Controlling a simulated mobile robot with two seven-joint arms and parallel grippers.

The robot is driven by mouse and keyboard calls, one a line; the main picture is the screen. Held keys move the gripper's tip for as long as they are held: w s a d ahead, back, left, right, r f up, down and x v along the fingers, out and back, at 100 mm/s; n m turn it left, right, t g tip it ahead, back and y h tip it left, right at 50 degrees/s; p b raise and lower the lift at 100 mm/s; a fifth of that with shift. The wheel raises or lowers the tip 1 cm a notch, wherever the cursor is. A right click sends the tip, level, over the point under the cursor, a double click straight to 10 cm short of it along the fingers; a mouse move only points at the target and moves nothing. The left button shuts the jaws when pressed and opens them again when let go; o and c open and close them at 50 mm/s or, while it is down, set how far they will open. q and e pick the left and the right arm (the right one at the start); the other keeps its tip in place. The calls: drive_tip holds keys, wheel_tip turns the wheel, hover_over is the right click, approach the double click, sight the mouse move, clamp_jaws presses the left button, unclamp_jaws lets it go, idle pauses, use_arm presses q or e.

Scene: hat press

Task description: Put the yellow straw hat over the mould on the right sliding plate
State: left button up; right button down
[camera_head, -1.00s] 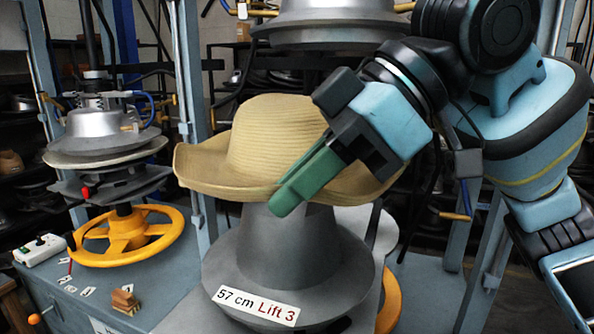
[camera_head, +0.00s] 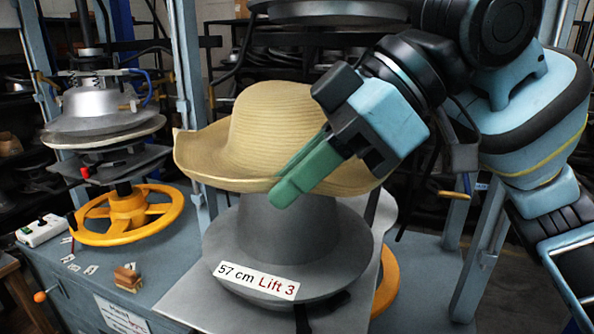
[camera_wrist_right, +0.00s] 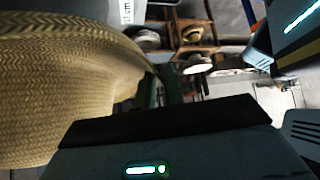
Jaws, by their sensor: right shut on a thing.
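The yellow straw hat (camera_head: 262,135) is upright with its brim partly curled, over the grey mould (camera_head: 290,228) on the sliding plate (camera_head: 205,295). The mould's lower part and wide flange show below the brim; its top is hidden by the hat. I cannot tell whether the hat touches it. My right gripper (camera_head: 292,183), with green fingers, is shut on the near right part of the brim. The hat fills the left of the right wrist view (camera_wrist_right: 60,90), beside the dark green fingers (camera_wrist_right: 160,92). My left gripper is not in view.
A label (camera_head: 257,281) reading "57 cm Lift 3" is on the mould's flange. An upper metal press part (camera_head: 335,12) hangs above the hat. At left stand another press (camera_head: 105,115) and a yellow handwheel (camera_head: 130,213). Blue frame posts flank the work area.

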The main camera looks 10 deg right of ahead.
sight(307, 212)
drive_tip(key=shift+a+f, duration=0.2)
drive_tip(key=shift+f, duration=1.15)
drive_tip(key=shift+a+f, duration=0.15)
drive_tip(key=shift+f, duration=1.15)
drive_tip(key=shift+f, duration=0.2)
drive_tip(key=shift+f, duration=2.2)
drive_tip(key=c, duration=1.4)
unclamp_jaws()
